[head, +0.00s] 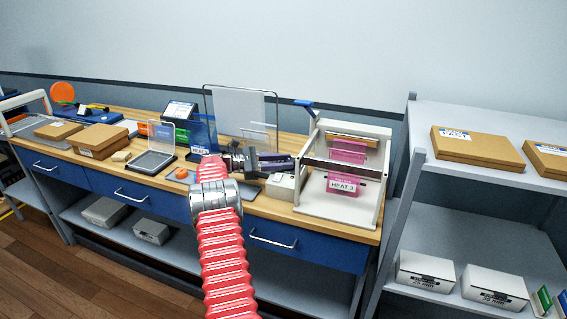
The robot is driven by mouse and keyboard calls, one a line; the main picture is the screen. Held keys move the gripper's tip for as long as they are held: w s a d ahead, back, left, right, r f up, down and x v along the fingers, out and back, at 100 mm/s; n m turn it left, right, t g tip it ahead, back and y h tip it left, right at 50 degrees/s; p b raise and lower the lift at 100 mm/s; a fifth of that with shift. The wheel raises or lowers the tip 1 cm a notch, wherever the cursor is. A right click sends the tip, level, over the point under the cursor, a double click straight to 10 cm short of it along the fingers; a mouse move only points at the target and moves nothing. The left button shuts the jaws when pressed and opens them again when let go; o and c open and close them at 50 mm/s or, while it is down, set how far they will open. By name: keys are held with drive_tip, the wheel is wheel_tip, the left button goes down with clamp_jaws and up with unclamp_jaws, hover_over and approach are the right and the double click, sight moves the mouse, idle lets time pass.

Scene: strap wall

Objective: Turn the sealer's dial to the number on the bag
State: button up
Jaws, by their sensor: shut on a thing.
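The sealer (376,205) is a white frame on the right end of the workbench, with a dark bar and a blue lever on top. A pink bag (346,166) hangs in it, with a white label reading "HEAT 3". A small pale control box (281,187) stands at the sealer's left side. My gripper (289,163) reaches right, over the top of this box, and is shut on what seems to be the dial there. The dial and its numbers are hidden by the gripper, so its setting cannot be read.
The wooden bench (258,207) also holds a clear upright screen (240,115), a scale-like tray (152,161) and cardboard boxes (97,141) to the left. A grey shelf (478,185) with boxes stands close to the sealer's right.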

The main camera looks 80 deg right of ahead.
drive_tip(key=shift+d+f+m+y, duration=0.1)
drive_tip(key=shift+m+y, duration=0.4)
drive_tip(key=shift+y, duration=0.3)
drive_tip(key=o, duration=1)
drive_tip(key=shift+o, duration=0.2)
drive_tip(key=shift+w, duration=0.2)
